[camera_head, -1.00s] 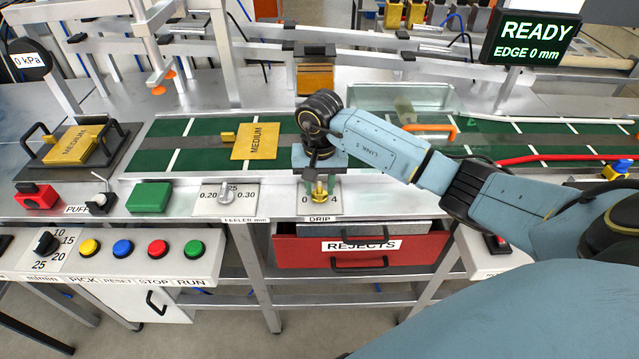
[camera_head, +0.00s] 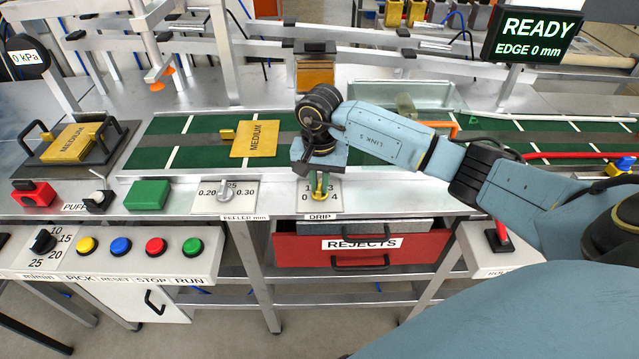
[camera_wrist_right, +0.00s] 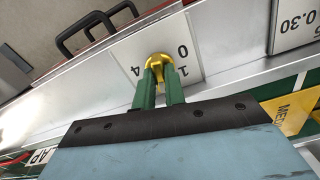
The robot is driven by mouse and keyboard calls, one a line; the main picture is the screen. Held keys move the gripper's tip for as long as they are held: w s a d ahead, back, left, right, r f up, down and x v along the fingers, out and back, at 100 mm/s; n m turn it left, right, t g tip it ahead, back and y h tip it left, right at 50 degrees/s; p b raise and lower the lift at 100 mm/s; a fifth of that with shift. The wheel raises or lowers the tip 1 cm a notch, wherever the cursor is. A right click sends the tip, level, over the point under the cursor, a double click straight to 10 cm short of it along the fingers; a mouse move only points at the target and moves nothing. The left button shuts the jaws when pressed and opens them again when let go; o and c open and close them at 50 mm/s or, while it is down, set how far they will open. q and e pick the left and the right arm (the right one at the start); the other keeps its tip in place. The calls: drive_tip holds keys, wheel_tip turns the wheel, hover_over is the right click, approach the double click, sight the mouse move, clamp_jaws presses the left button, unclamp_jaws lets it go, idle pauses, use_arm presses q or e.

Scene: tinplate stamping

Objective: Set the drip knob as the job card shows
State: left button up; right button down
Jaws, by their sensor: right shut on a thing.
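The right wrist view shows the green fingers (camera_wrist_right: 160,86) on either side of the brass knob (camera_wrist_right: 159,61). The knob's pointer is hidden, so its setting cannot be read. The job card cannot be made out. My left gripper is not in view.
The feeler knob (camera_head: 225,192) stands just left of the drip plate. A green block (camera_head: 148,195) and coloured buttons (camera_head: 121,247) are farther left. The red REJECTS drawer (camera_head: 420,246) is below. A yellow MEDIUM plate (camera_head: 256,139) lies on the green belt behind.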

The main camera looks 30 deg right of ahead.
sight(320, 185)
drive_tip(key=m+b, duration=0.1)
drive_tip(key=m, duration=0.3)
drive_tip(key=shift+m, duration=0.3)
drive_tip(key=m, duration=0.9)
drive_tip(key=shift+d+m, duration=0.1)
drive_tip(key=shift+m, duration=2)
drive_tip(key=c, duration=1.5)
unclamp_jaws()
drive_tip(key=shift+o, duration=0.2)
drive_tip(key=shift+r, duration=0.1)
wheel_tip(320, 185, up, 13)
drive_tip(key=shift+r, duration=0.15)
